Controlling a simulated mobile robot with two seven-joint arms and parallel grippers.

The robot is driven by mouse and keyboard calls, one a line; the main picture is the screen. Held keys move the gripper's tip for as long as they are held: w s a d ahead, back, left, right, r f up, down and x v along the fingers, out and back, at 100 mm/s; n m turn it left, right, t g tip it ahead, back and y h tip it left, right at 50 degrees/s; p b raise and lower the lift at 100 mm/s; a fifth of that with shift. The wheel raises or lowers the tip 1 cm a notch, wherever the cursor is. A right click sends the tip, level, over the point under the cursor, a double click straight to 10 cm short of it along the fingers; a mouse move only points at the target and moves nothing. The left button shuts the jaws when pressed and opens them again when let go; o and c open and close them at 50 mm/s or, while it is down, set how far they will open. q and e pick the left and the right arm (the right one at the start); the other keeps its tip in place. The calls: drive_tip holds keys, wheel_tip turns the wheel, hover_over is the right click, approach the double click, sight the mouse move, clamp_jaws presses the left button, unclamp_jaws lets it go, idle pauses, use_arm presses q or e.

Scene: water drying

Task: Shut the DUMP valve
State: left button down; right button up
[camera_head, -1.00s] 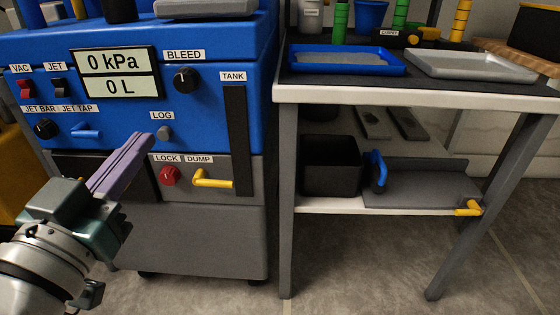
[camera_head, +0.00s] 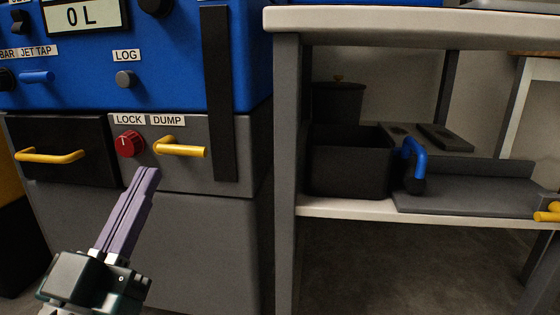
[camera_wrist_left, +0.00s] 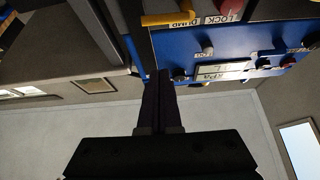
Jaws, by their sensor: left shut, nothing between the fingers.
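The DUMP valve is a yellow lever handle (camera_head: 180,148) on the grey lower panel of the blue machine, under the DUMP label (camera_head: 167,120). It points right, nearly level, with a slight downward tilt. It also shows at the top of the left wrist view (camera_wrist_left: 170,19), upside down. My left gripper (camera_head: 147,176) is shut and empty. In the head view its purple fingertips are just below and left of the lever, with a visible gap. The right gripper is not in view.
The red LOCK knob (camera_head: 129,144) is close left of the lever. A yellow drawer handle (camera_head: 50,156) is further left. A grey table (camera_head: 286,170) with a black bin (camera_head: 350,165) stands right.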

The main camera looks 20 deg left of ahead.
sight(181, 151)
use_arm(q)
drive_tip(key=shift+s, duration=0.1)
drive_tip(key=w+b, duration=0.2)
drive_tip(key=w, duration=0.1)
drive_tip(key=w+a+b, duration=0.1)
drive_tip(key=w+b, duration=0.1)
drive_tip(key=w, duration=0.1)
drive_tip(key=w+a+r+b, duration=0.1)
drive_tip(key=w+b, duration=0.1)
drive_tip(key=w, duration=0.1)
drive_tip(key=shift+a, duration=0.1)
drive_tip(key=shift+w, duration=0.1)
drive_tip(key=shift+r, duration=0.1)
drive_tip(key=shift+f+m+h, duration=0.2)
drive_tip(key=shift+m+h, duration=0.2)
drive_tip(key=shift+m, duration=0.3)
drive_tip(key=shift+f+m+h, duration=0.15)
drive_tip(key=shift+m+h, duration=0.25)
drive_tip(key=shift+m, duration=0.3)
